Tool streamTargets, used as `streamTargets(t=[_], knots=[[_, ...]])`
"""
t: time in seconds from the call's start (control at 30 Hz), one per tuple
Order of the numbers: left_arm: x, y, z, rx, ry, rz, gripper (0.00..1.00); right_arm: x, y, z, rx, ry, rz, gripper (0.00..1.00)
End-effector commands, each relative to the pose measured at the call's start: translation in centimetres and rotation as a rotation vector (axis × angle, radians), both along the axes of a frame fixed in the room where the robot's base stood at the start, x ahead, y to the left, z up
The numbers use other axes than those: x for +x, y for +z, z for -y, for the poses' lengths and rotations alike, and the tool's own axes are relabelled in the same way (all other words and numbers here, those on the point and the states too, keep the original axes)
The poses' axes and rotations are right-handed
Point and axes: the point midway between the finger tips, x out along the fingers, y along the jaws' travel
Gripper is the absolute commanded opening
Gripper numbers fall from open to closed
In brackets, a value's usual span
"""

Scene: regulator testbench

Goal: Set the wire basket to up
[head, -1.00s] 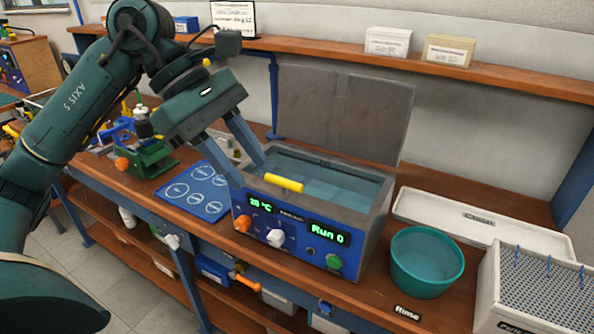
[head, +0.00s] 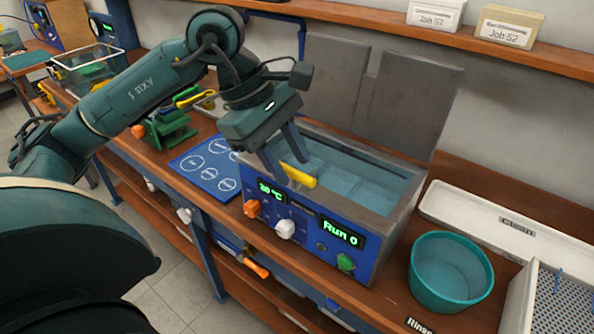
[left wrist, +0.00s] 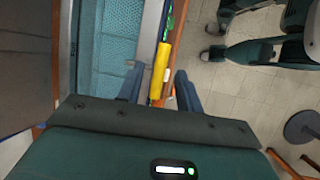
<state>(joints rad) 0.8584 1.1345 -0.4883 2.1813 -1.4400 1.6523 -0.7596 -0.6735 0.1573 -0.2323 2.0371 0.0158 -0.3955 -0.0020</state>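The blue-fronted bath (head: 400,200) stands on the bench with water in it. The wire basket (head: 342,186) shows as a pale mesh inside the bath, low in the water; it also shows in the left wrist view (left wrist: 112,55). Its yellow handle (head: 298,176) sticks out over the front rim. My left gripper (head: 283,167) is at the handle. In the left wrist view, the handle (left wrist: 159,72) lies between the two spread fingers (left wrist: 160,88), with a gap on each side. The left gripper is open. My right gripper is in neither view.
Grey lid panels (head: 375,95) stand behind the bath. A teal tub (head: 450,272) and a white tray (head: 490,222) are to its right. A blue mat with white circles (head: 208,168) lies to its left. A shelf (head: 500,48) runs above.

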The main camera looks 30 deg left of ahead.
Motion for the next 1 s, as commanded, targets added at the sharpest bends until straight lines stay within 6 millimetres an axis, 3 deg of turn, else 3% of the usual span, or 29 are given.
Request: streamTargets(t=[0.2,0.6,1.0], knots=[[0.4,-2.5,1.2,-0.002,-0.002,-0.002,0.36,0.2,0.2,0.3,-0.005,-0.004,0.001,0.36],[0.5,-3.1,1.4,0.0,-0.001,0.001,0.35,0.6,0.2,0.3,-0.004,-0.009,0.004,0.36],[0.5,-3.1,1.4,-0.001,-0.001,0.001,0.02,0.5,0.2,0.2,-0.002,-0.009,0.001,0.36]])
